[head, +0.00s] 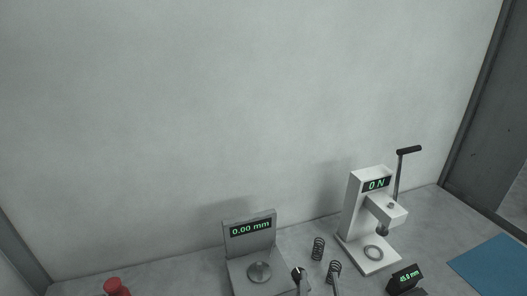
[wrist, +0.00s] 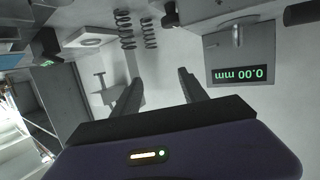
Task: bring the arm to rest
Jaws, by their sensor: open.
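My gripper (wrist: 160,77) shows in the wrist view with its two dark fingers apart and nothing between them. The wrist picture is upside down, with the display digits inverted. The fingers point toward the pale wall and bench area, apart from the instruments. I cannot make out my gripper in the head view.
A gauge reading 0.00 mm (head: 251,229) stands on the bench, also in the wrist view (wrist: 240,60). Right of it are two springs (head: 318,248), a lever press reading 0 N (head: 357,205), a small 45.0 mm display (head: 404,280) and a blue mat (head: 495,266). A red knob (head: 115,287) is left.

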